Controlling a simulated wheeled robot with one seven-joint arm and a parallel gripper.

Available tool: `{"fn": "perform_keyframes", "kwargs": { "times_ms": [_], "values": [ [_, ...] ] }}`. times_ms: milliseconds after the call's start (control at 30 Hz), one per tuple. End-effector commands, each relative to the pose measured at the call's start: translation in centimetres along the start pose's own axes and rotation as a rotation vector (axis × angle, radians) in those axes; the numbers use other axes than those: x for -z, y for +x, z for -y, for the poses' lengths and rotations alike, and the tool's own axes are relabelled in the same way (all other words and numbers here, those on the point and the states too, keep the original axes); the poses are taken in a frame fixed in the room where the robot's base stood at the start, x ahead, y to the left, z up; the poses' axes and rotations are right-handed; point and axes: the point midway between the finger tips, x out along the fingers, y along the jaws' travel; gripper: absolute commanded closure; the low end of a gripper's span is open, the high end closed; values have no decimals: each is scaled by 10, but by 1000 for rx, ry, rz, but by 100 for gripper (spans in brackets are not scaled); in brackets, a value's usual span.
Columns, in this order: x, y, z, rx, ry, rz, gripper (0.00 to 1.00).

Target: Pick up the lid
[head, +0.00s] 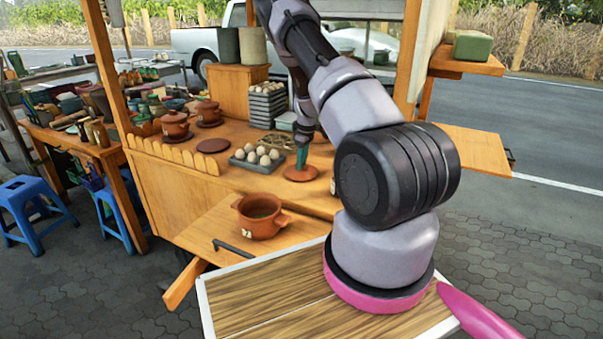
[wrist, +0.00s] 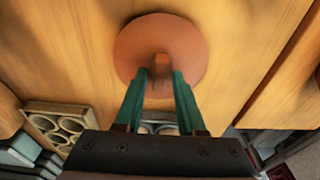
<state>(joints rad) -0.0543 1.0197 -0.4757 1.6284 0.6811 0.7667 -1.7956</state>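The lid is a round terracotta disc (wrist: 132,45) with a small knob (wrist: 161,62) in its middle. It lies flat on the wooden counter and also shows in the head view (head: 300,175). My gripper (wrist: 161,74) has green fingers that come down over the lid, one on each side of the knob. A narrow gap seems to show between each fingertip and the knob, so the gripper looks open. In the head view my gripper (head: 301,165) is low over the lid, and its fingers hide the knob.
A tray of eggs (head: 257,158) lies just left of the lid. An open clay pot (head: 262,217) stands nearer the front. Two lidded pots (head: 175,126) and another flat disc (head: 213,146) are further left. Stacked grey trays (head: 266,103) stand behind. Bare counter lies around the lid.

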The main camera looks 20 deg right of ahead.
Motion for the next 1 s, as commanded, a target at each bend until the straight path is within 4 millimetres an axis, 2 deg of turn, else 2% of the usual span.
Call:
{"fn": "perform_keyframes", "kwargs": {
  "times_ms": [33, 67, 100, 467, 567, 800, 1000],
  "values": [
    [0, 0, 0, 0, 0, 0, 85],
    [0, 0, 0, 0, 0, 0, 96],
    [0, 0, 0, 0, 0, 0, 100],
    [1, -5, 0, -1, 0, -1, 100],
    [3, -18, -1, -3, -1, -3, 100],
    [9, -67, -1, -2, -1, -4, 100],
    [10, -95, 2, 1, 0, -2, 100]
  ]
}}
